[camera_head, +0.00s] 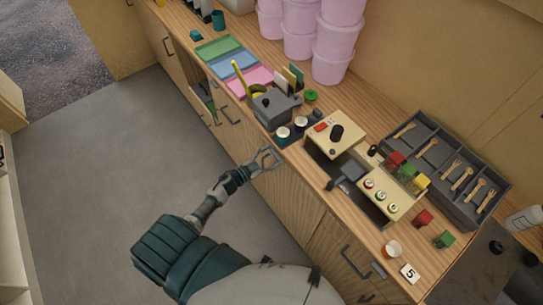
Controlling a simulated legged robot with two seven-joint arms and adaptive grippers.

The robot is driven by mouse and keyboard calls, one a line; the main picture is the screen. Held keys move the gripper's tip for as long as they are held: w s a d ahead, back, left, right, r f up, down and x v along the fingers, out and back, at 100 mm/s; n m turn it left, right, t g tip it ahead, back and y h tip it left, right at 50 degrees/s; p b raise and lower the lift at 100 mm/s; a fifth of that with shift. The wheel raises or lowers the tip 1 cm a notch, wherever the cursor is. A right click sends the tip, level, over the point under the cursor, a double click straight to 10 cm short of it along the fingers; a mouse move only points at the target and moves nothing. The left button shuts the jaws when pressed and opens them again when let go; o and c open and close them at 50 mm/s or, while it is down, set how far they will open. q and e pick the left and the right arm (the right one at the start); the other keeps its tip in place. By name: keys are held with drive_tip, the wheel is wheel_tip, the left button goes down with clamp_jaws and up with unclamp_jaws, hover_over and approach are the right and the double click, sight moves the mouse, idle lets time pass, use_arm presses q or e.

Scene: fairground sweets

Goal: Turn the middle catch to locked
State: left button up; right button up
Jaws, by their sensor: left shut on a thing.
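My left gripper (268,157) reaches to the wooden cupboard front (285,180), just below the worktop edge. It is shut on a small piece there, which looks to be the middle catch. The fingers hide most of that piece, so I cannot tell which way it is turned or read any locked mark. Dark bar handles show on the front, one to the left of the gripper (223,115) and one at the lower right (353,262). My right gripper is not in view.
The grey floor (90,180) left of the cupboards is clear.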

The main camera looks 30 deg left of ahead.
use_arm(q)
drive_tip(key=shift+w+a+f+m+b, duration=0.15)
drive_tip(key=shift+f+m+b, duration=0.5)
drive_tip(key=shift+m, duration=1.65)
drive_tip(key=shift+s+a+f+m+b, duration=0.15)
drive_tip(key=shift+m+b, duration=0.95)
drive_tip(key=shift+m, duration=1.2)
drive_tip(key=shift+w+a+f+m+b, duration=0.25)
drive_tip(key=shift+m+b, duration=0.6)
drive_tip(key=shift+m, duration=1.45)
drive_tip(key=shift+s+f, duration=0.1)
drive_tip(key=shift+f, duration=0.05)
drive_tip(key=o, duration=1.1)
drive_tip(key=shift+o, duration=0.2)
drive_tip(key=shift+a+r, duration=0.1)
drive_tip(key=shift+r, duration=0.1)
drive_tip(key=v, duration=1.2)
